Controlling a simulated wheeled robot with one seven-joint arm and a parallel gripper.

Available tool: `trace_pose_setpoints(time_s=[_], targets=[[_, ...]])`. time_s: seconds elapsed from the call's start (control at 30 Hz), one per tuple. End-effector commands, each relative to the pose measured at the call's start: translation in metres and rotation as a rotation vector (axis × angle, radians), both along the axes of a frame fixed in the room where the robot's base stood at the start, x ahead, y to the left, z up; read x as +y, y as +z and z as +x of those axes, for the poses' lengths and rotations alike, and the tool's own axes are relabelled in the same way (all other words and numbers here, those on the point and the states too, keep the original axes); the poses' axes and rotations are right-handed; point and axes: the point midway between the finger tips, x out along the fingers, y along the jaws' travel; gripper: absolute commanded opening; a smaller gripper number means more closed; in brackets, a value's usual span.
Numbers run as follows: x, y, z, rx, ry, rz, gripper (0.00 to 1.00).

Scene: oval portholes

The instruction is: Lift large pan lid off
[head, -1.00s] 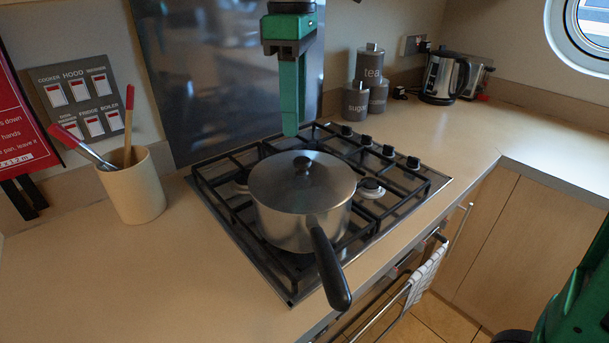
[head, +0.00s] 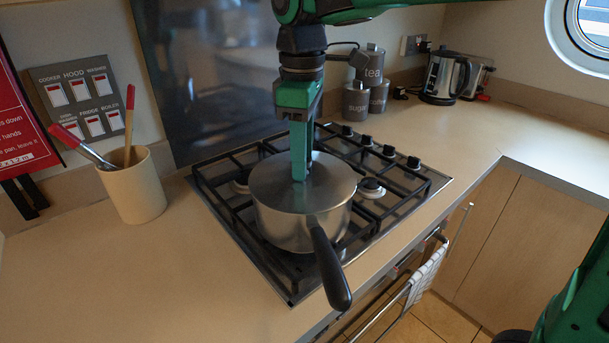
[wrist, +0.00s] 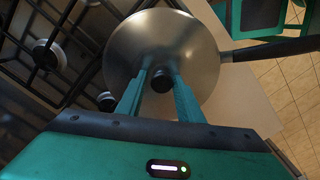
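A steel pan (head: 290,228) with a long black handle (head: 330,268) stands on the hob. Its round steel lid (head: 268,185) sits on top, and also shows in the wrist view (wrist: 192,50). My gripper (head: 299,176) points straight down over the middle of the lid and hides the knob in the head view. In the wrist view, the dark lid knob (wrist: 162,80) lies between the two green fingers of my gripper (wrist: 160,66). The fingers are apart, one on each side of the knob. I cannot tell whether they touch it.
The black grates of the gas hob (head: 225,205) surround the pan. A beige pot (head: 135,187) with red-handled utensils stands at the left. Canisters (head: 357,100) and a kettle (head: 444,78) stand at the back right. The counter (head: 180,285) in front on the left is clear.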

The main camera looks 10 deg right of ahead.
Motion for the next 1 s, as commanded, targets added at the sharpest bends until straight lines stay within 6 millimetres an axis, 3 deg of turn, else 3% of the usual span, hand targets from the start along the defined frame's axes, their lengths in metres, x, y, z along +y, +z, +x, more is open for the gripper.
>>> trace_pose_setpoints(time_s=[0.07, 0.23, 0.67, 0.93, 1.0], targets=[[0.000, 0.000, 0.000, 0.000, 0.000, 0.000, 0.33], [0.000, 0.000, 0.000, 0.000, 0.000, 0.000, 0.00], [0.000, 0.007, 0.001, -0.003, 0.000, 0.001, 0.00], [0.000, 0.044, 0.001, -0.005, -0.001, 0.003, 0.00], [0.016, 0.051, -0.003, -0.003, 0.005, 0.001, 0.00]])
